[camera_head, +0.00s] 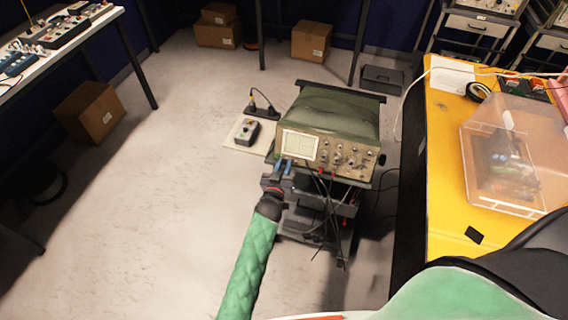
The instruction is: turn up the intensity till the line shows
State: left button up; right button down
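A green-topped oscilloscope (336,147) with a beige front panel stands on a dark cart. Its pale gridded screen (300,145) is at the panel's left, and I can make out no line on it. Knobs and plugged leads (345,158) fill the panel to the right. My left gripper (283,166), with blue fingertips, is at the panel's lower left edge, just under the screen. A small gap shows between its fingers. They hide whatever control is there, and I cannot tell whether they grip or touch a knob. My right gripper is out of view.
A small grey box with a knob (245,131) sits on a pale board left of the oscilloscope. A yellow table (449,190) with a clear case (512,160) is at the right. Leads hang below the panel. The floor (165,190) at left is clear.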

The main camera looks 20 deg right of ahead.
pick_arm(q)
jog(key=shift+w, duration=0.15)
grip_shut()
